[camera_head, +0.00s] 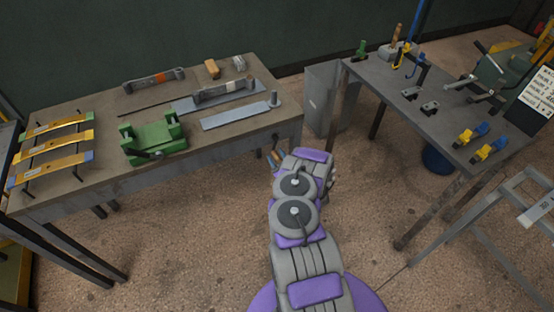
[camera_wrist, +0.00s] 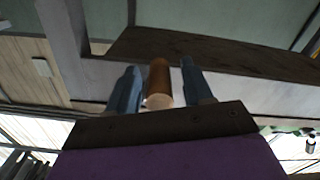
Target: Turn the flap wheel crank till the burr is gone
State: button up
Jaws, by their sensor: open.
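My gripper (camera_head: 277,158) is at the right front end of the left bench in the head view, mostly hidden by my forearm. In the wrist view its two blue-grey fingers (camera_wrist: 160,86) are open. A brown cylindrical handle (camera_wrist: 158,78) with a pale round end stands between them, with a narrow gap on each side. It looks like a crank handle, but its link to a wheel is hidden. I cannot make out the flap wheel or a burr. A grey-green machine (camera_head: 497,75) with a dark lever stands on the right bench.
The left bench (camera_head: 90,182) holds a green fixture (camera_head: 152,140), yellow spring leaves (camera_head: 50,145) and grey steel strips (camera_head: 235,112). The right bench (camera_head: 385,85) carries small clamps and blue-yellow tools (camera_head: 488,150). A grey metal stand (camera_head: 510,215) is at the right. Floor between them is clear.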

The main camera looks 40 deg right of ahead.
grip_shut()
dwell(0.5)
